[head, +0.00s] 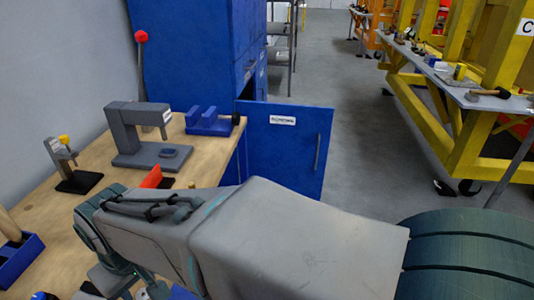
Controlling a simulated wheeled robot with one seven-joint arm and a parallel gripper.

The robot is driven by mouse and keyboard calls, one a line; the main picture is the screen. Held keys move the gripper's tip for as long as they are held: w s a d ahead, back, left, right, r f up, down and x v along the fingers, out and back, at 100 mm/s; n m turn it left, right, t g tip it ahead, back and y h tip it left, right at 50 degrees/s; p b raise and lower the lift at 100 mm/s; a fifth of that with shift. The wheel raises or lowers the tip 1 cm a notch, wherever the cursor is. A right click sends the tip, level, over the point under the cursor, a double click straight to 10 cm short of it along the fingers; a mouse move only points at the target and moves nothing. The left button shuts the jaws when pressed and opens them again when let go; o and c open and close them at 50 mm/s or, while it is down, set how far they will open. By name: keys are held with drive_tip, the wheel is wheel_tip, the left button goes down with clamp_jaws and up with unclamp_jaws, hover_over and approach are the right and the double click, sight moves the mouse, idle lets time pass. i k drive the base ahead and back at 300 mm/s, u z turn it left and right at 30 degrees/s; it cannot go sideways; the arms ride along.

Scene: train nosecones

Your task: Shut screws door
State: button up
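A blue cabinet door (285,148) stands open at the right end of the wooden workbench. It carries a small white label, too small to read, near its top and a vertical handle (317,152) near its right edge. My arm crosses the bottom of the head view from right to left and hides the area below the door. The wrist end of my arm bends down at the lower left, over the bench. My gripper's fingers do not show. No contact between my arm and the door can be made out.
The workbench (105,190) holds a grey press-like tool (140,135), a blue holder (207,121) and a small stand (72,170). A tall blue cabinet (195,50) stands behind. Yellow racks (440,120) line the right. Grey floor (350,130) is clear between.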

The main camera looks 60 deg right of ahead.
sight(288, 145)
drive_tip(key=z, duration=2)
drive_tip(key=k, duration=0.55)
drive_tip(key=z, duration=0.65)
drive_tip(key=i, duration=1.6)
drive_tip(key=u, duration=0.45)
